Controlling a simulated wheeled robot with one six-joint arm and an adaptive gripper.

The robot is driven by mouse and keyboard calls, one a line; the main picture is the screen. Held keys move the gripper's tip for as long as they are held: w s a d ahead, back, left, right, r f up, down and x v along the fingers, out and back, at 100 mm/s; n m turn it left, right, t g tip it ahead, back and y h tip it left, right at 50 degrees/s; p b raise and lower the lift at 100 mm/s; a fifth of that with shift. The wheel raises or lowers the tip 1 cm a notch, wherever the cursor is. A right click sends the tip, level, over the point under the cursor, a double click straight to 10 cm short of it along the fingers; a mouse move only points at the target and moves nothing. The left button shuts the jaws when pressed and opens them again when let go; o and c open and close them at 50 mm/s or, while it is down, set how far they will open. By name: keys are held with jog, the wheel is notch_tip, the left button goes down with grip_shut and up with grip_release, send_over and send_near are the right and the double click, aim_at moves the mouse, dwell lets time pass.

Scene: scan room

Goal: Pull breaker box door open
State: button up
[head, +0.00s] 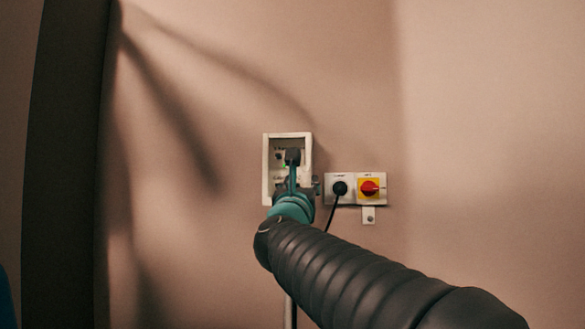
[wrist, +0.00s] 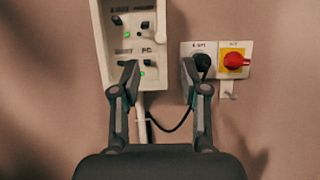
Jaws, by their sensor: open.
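The breaker box (wrist: 103,60) is a white box on the wall, with black switches and green lights inside its frame. It also shows in the head view (head: 266,175), partly hidden by my arm. I cannot make out a separate door panel, nor tell whether one is open or shut. My gripper (wrist: 160,72) is open in the wrist view. Its left finger overlaps the box's lower right part, and its right finger overlaps the black plug beside the box. In the head view my gripper (head: 297,187) is largely hidden in front of the box.
A black plug (head: 340,188) with a hanging cable sits in a white wall plate right of the box. A red rotary switch on a yellow plate (head: 369,187) is beside it. A pale conduit (wrist: 141,115) runs down below the box. The surrounding wall is bare.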

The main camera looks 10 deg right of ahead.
aim_at(306, 168)
jog(key=p+x, duration=0.2)
jog(key=x, duration=0.8)
jog(key=shift+p, duration=0.3)
grip_shut()
